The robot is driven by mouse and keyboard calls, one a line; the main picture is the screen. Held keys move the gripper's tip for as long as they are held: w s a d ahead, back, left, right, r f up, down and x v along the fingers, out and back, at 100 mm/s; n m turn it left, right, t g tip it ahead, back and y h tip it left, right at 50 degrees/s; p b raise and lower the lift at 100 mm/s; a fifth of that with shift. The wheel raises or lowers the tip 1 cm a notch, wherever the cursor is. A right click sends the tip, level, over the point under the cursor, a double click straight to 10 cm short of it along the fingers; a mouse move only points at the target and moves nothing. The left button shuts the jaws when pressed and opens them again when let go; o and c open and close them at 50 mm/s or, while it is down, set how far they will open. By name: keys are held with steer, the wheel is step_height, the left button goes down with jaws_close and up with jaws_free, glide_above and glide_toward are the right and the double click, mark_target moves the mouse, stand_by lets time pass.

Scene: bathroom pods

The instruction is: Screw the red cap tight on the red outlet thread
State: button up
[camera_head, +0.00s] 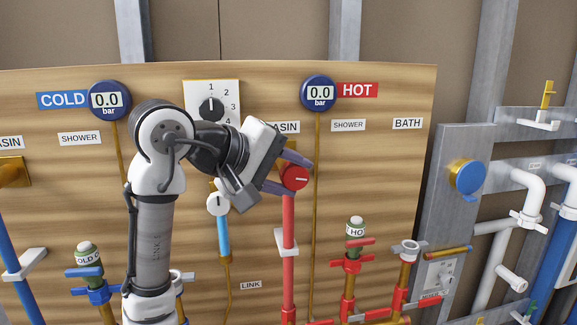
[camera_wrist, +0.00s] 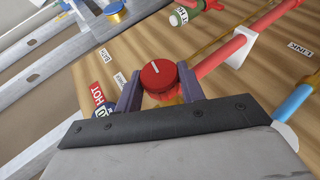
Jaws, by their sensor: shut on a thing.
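The red cap (camera_head: 295,177) sits at the top end of the red pipe (camera_head: 288,230) on the wooden panel. A white line marks its face. In the wrist view the red cap (camera_wrist: 158,75) lies between the two fingers of my gripper (camera_wrist: 160,92). My gripper (camera_head: 286,174) is shut on the cap, reaching it from the left in the head view. The red outlet thread is hidden behind the cap, so I cannot tell how far the cap is screwed on.
A white cap (camera_head: 218,204) on the blue pipe (camera_head: 223,238) stands close to the left, below my gripper. A hot gauge (camera_head: 319,93) reading 0.0 is above. A dial (camera_head: 211,108) is at upper left. Red valves (camera_head: 352,265) stand at lower right.

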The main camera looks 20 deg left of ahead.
steer(key=shift+r+y+p, duration=0.2)
steer(key=shift+y+p, duration=0.2)
steer(key=shift+p, duration=0.2)
steer(key=shift+d+r+g+p, duration=0.1)
steer(key=shift+r+g+p, duration=0.1)
steer(key=shift+g+p, duration=0.3)
steer(key=shift+w+r+m+g+y+p, duration=0.1)
steer(key=shift+m+g+y+p, duration=0.3)
steer(key=shift+g+y+p, duration=0.8)
steer(key=shift+t+p, duration=0.4)
steer(key=shift+p, duration=0.25)
steer(key=shift+g+y+p, duration=0.3)
steer(key=shift+y+p, duration=0.1)
steer(key=shift+p, duration=0.45)
steer(key=shift+d+m, duration=0.1)
steer(key=shift+m, duration=0.2)
steer(key=shift+w+g+y+p, duration=0.15)
steer(key=shift+g+y+p, duration=0.15)
steer(key=shift+g+y, duration=0.5)
steer(key=o, duration=1.3)
steer(key=shift+d+f, duration=0.1)
steer(key=shift+f, duration=0.1)
